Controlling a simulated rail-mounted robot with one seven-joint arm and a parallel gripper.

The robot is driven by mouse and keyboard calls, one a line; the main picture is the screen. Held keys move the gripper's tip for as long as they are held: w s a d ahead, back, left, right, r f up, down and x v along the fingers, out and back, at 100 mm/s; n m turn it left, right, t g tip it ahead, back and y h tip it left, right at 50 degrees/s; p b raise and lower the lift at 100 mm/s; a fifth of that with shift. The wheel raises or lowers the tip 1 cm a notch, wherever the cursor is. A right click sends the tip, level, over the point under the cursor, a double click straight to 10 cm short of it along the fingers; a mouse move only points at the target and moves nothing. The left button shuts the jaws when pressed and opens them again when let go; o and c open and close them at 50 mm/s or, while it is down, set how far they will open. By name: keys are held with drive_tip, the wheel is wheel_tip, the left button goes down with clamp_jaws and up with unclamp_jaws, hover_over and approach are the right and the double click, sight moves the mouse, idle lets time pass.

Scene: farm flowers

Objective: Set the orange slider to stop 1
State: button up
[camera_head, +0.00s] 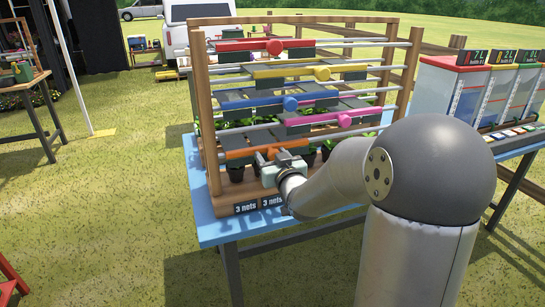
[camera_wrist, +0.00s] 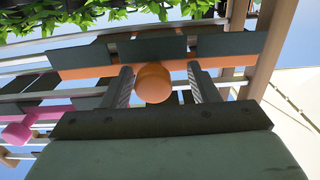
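The orange slider (camera_head: 238,154) is a bar on the lowest rail of the wooden rack, near the rack's left post in the head view. My gripper (camera_head: 267,157) is at the front of this bar and hides part of it, including most of its knob. In the wrist view the round orange knob (camera_wrist: 153,83) sits between the two fingers of my gripper (camera_wrist: 162,84). The fingers are apart, one on each side of the knob. The left finger is very close to it; I cannot tell if it touches. A gap shows at the right finger. Stop marks are not readable.
Red (camera_head: 250,45), yellow (camera_head: 290,72), blue (camera_head: 262,101) and pink (camera_head: 318,119) sliders sit on the higher rails. Potted plants stand behind the lowest rail. The rack stands on a blue table (camera_head: 222,231). White boxes (camera_head: 445,92) stand at right.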

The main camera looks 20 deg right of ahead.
drive_tip(key=s+b, duration=0.1)
drive_tip(key=s, duration=1.1)
drive_tip(key=s+a+g+p, duration=0.5)
drive_tip(key=s+g+p, duration=0.2)
drive_tip(key=s, duration=0.4)
drive_tip(key=s+a+r+g+p, duration=0.1)
drive_tip(key=s+a+g+p, duration=0.3)
drive_tip(key=s+g+p, duration=0.4)
drive_tip(key=s+g, duration=0.2)
drive_tip(key=s, duration=0.1)
drive_tip(key=shift+s+a+r+g, duration=0.3)
drive_tip(key=shift+s+a, duration=0.05)
drive_tip(key=shift+s, duration=0.05)
idle(0.6)
